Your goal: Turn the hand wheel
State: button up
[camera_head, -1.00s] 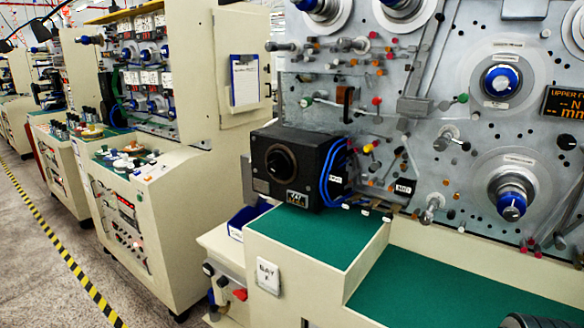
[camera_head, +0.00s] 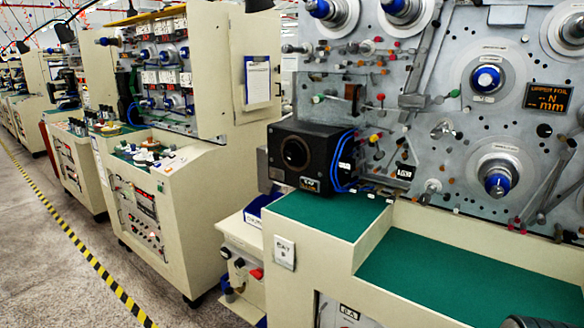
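No part is clearly marked as the hand wheel, and I cannot tell which one it is. Round candidates on the grey machine face are a pale disc with a blue-and-silver hub (camera_head: 489,80) and a lower disc with a blue hub (camera_head: 498,182). A black box with a round dark dial (camera_head: 296,153) stands on the green ledge to their left. Nothing is seen touching any of these. My gripper is not in view.
The cream machine has a green upper ledge (camera_head: 325,213) and a lower green worktop (camera_head: 450,265), largely clear. Similar cream machines (camera_head: 165,220) stand at left. A yellow-black floor stripe (camera_head: 85,255) runs along the open aisle. Small rods and knobs jut from the machine face.

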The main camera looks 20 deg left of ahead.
aim_at(294, 155)
jog(key=k, duration=0.85)
jog(key=u, duration=0.8)
jog(key=i, duration=0.65)
jog(key=u, duration=0.65)
jog(key=i, duration=0.7)
jog(key=z, duration=0.75)
jog(key=i, duration=0.65)
jog(key=z, duration=0.65)
